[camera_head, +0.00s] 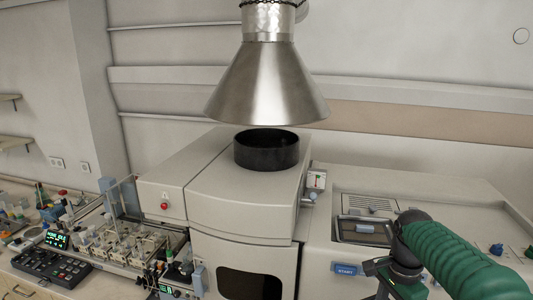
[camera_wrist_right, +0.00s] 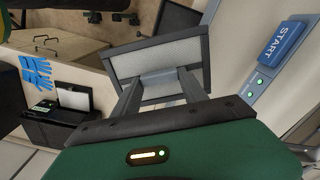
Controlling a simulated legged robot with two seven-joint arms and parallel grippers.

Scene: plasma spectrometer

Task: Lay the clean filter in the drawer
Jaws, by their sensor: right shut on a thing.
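The clean filter (camera_wrist_right: 160,62), a pale mesh panel in a dark rectangular frame, shows in the right wrist view. My right gripper (camera_wrist_right: 160,88) is shut on it at its near side, and the filter sticks out beyond the fingers. I cannot identify the drawer for certain in either view. My left gripper is not in view.
A blue START button (camera_wrist_right: 284,40) is to the right of the filter. A black box with a pale panel (camera_wrist_right: 72,97) and blue gloves (camera_wrist_right: 37,72) are at the left. The spectrometer (camera_head: 245,205) stands under a metal hood (camera_head: 267,85); crowded lab equipment (camera_head: 130,240) is on its left.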

